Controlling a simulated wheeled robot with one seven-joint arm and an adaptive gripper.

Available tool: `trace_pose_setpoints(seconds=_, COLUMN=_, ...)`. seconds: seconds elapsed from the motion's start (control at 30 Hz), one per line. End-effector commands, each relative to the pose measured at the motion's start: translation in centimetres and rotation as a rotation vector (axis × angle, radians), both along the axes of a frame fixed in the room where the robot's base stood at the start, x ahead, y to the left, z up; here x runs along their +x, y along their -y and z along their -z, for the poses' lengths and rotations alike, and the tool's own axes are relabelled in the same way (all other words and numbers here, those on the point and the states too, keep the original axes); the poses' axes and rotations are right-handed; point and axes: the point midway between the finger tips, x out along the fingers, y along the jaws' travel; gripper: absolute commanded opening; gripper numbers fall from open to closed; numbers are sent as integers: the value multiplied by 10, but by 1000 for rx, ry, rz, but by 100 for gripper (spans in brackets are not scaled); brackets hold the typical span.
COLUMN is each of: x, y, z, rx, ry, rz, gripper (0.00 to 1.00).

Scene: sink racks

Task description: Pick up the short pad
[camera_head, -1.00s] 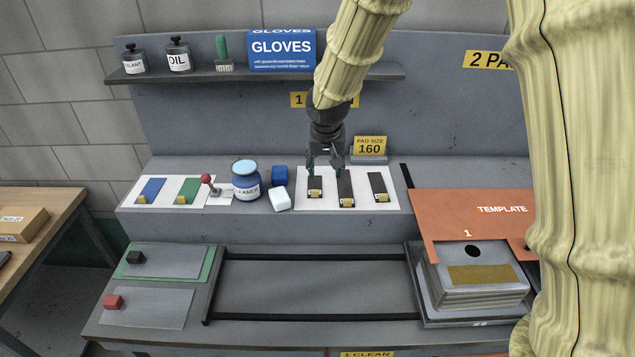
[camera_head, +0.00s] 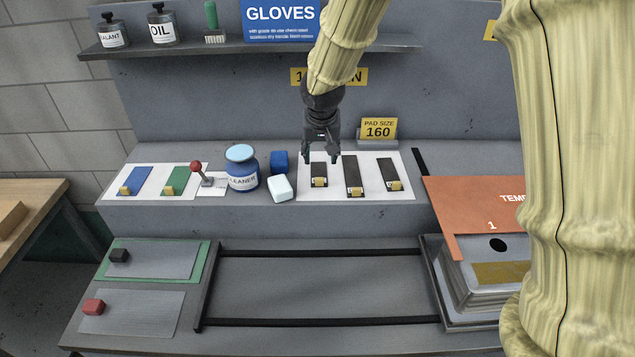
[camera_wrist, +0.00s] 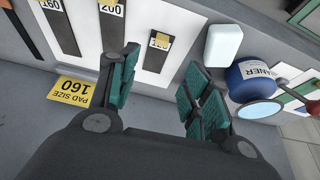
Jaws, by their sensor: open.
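The short pad (camera_head: 319,170) is the dark leftmost strip on the white sheet, with a yellow tag at its near end. In the wrist view the short pad (camera_wrist: 157,54) has a tag that seems to read 120. Two longer dark pads lie to its right, the middle pad (camera_head: 353,176) and the right pad (camera_head: 389,171); in the wrist view their tags read 200 and 160. My gripper (camera_head: 321,156) is open and empty above the far end of the short pad. In the wrist view the short pad shows between the fingers (camera_wrist: 160,78), apart from both.
A blue cleaner jar (camera_head: 242,172), a white block (camera_head: 280,188) and a blue block (camera_head: 279,160) stand left of the white sheet (camera_head: 337,192). A yellow pad-size 160 sign (camera_head: 379,129) stands behind. A shelf (camera_head: 240,50) overhangs the ledge. An orange template (camera_head: 472,205) lies right.

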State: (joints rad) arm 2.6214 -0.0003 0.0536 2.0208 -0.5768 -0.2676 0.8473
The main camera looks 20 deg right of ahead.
Motion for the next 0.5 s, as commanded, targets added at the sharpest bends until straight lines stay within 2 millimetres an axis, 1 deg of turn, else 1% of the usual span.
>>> trace_pose_setpoints(seconds=0.03, x=0, y=0, z=14, rx=0, ry=0, rz=1, gripper=48)
trace_pose_setpoints(seconds=0.1, x=0, y=1, z=21, rx=0, ry=0, rz=1, gripper=48)
trace_pose_setpoints(seconds=0.37, x=2, y=1, z=32, rx=-1, ry=0, rz=0, gripper=48)
trace_pose_setpoints(seconds=0.5, x=7, y=2, z=45, rx=-2, ry=-2, rz=-2, gripper=48)
